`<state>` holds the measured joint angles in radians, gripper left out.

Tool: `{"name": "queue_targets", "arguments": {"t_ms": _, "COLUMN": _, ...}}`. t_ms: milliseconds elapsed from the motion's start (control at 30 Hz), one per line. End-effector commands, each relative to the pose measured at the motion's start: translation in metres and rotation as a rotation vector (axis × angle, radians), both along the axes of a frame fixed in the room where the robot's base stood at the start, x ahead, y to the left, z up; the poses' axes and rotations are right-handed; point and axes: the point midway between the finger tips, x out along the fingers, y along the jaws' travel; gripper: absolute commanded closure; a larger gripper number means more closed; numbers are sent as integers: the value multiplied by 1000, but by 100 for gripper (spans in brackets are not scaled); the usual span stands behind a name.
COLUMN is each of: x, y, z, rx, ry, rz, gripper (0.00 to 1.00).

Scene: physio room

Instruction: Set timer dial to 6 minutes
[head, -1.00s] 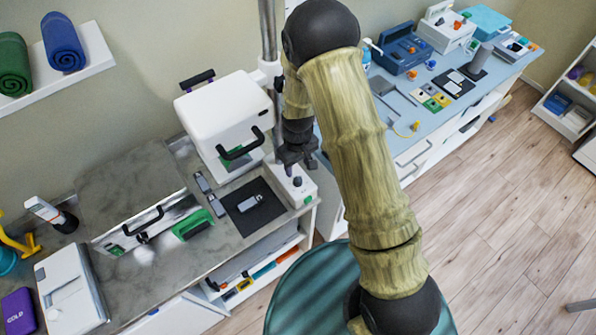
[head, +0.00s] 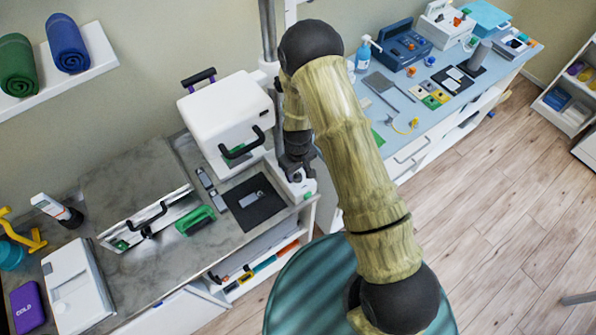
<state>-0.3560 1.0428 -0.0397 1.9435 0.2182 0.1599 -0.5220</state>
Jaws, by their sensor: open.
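A small white box (head: 299,191) with a green part at its front corner stands at the right end of the grey counter. It seems to be the timer. My gripper (head: 295,174) is open, pointing down right over this box. Its dark fingers cover the box's top, so the dial is hidden and its setting cannot be read. I cannot tell whether the fingers touch the dial or are around it.
A white case (head: 226,115) with black handles stands close left of my gripper. A dark mat (head: 266,213) with a small grey item lies in front. A teal round seat (head: 310,290) stands below the counter.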

Motion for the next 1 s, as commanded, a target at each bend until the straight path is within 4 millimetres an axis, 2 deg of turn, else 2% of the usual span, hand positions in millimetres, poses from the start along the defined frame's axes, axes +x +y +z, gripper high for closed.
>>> {"name": "queue_targets", "arguments": {"t_ms": 200, "x": 0, "y": 0, "z": -16, "rx": -1, "ry": 1, "rz": -1, "gripper": 50}}
{"name": "queue_targets", "arguments": {"t_ms": 533, "x": 0, "y": 0, "z": -19, "rx": 1, "ry": -1, "rz": -1, "gripper": 50}}
{"name": "queue_targets", "arguments": {"t_ms": 567, "x": 0, "y": 0, "z": -19, "rx": 1, "ry": -1, "rz": -1, "gripper": 54}}
{"name": "queue_targets", "arguments": {"t_ms": 767, "x": 0, "y": 0, "z": -19, "rx": 0, "ry": -1, "rz": -1, "gripper": 93}}
{"name": "queue_targets", "arguments": {"t_ms": 1000, "x": 1, "y": 0, "z": -21, "rx": 0, "ry": -2, "rz": -32, "gripper": 95}}
